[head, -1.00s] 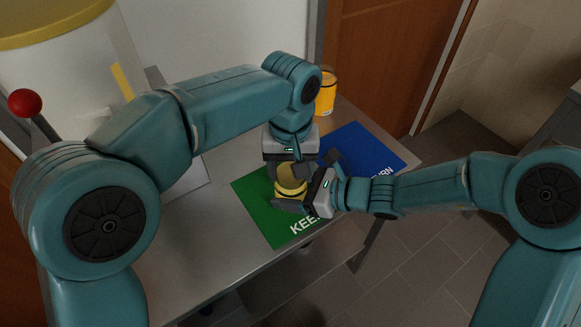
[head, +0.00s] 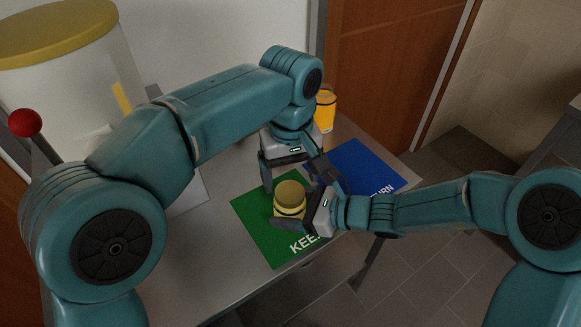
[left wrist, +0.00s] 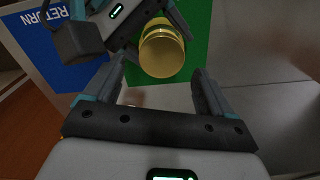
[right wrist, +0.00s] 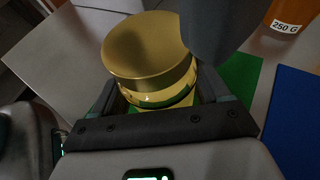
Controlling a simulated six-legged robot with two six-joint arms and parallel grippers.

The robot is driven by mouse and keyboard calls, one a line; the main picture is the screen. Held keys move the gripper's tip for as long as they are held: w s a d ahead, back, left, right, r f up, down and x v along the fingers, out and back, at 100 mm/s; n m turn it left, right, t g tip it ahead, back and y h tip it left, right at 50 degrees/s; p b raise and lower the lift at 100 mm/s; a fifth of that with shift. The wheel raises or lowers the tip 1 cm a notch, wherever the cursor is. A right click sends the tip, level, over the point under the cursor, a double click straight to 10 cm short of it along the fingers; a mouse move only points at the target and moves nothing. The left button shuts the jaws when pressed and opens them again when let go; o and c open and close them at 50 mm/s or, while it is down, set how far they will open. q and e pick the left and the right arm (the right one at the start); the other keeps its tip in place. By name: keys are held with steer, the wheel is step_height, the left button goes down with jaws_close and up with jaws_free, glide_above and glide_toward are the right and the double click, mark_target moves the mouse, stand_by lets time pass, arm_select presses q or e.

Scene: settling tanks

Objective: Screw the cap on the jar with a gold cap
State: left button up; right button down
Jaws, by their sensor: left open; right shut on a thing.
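The jar (right wrist: 172,97) is squat, with yellowish contents, and stands upright over the green mat. The gold cap (head: 290,190) sits level on its top; I cannot tell how tight it is. The cap shows from above in the left wrist view (left wrist: 162,52) and close up in the right wrist view (right wrist: 145,48). My right gripper (head: 303,206) is shut on the jar from the right, below the cap. My left gripper (head: 294,182) is open and empty, pointing down, apart from the cap and a little above and behind it.
The green mat (head: 262,232) and blue mat (head: 370,165) lie side by side on the grey metal table (head: 190,270). An orange container (head: 326,112) stands at the back. A large yellow-lidded tank (head: 60,80) and a red knob (head: 25,123) are at left. The table's front left is clear.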

mark_target(291, 191)
arm_select(q)
step_height(291, 191, up, 4)
steer(key=n, duration=0.3)
steer(key=shift+s, duration=0.1)
step_height(291, 191, down, 8)
steer(key=shift+r, duration=0.1)
stand_by(0.3)
steer(key=c, duration=1.1)
steer(key=m, duration=0.3)
steer(key=o, duration=1.2)
steer(key=shift+c, duration=0.2)
